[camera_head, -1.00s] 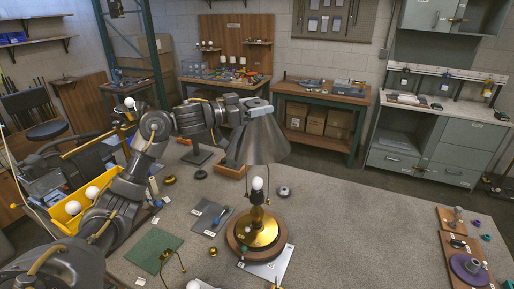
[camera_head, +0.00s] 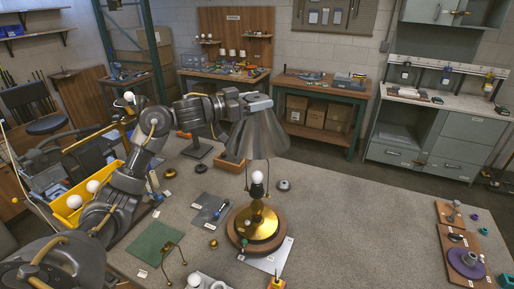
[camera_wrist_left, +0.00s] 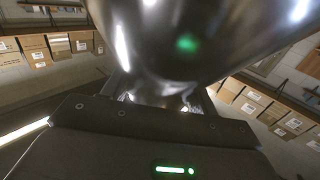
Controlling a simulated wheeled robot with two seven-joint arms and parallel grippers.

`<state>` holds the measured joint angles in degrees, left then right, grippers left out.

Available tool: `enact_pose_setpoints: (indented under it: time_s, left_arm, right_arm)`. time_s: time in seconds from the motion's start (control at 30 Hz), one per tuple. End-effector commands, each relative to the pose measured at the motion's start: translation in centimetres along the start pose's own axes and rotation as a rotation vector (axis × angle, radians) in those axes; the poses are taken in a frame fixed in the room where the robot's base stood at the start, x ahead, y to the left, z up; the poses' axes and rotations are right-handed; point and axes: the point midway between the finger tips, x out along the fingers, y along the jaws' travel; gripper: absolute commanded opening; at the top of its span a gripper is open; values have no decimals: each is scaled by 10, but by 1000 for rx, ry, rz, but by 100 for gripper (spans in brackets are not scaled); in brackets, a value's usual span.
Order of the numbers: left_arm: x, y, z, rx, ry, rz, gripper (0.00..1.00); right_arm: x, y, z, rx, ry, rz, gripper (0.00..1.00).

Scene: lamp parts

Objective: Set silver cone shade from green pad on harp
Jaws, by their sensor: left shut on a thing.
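The silver cone shade (camera_head: 258,137) hangs upright, wide end down, from my left gripper (camera_head: 258,104), which is shut on its top. I cannot tell whether shade and harp touch. The green pad (camera_head: 155,243) lies empty of any shade. My right gripper is out of view.
A thin brass wire piece (camera_head: 172,255) stands by the green pad. A yellow bin (camera_head: 72,205) with white bulbs is at the left.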

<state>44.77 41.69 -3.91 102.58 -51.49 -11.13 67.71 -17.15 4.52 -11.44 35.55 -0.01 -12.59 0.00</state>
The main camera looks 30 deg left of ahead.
Motion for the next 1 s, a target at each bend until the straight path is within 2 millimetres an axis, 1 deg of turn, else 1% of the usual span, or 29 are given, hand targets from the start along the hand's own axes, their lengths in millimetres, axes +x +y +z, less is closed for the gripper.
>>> enact_pose_setpoints:
  time_s: [0.17, 0.73, 1.0]
  left_arm:
    - [0, 0, 3, 0, 2, 0, 4]
    - [0, 0, 36, 0, 3, 0, 4]
    - [0, 0, 39, 0, 3, 0, 4]
  right_arm:
    - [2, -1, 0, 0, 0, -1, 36]
    - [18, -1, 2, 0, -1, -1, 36]
    - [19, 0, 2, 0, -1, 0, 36]
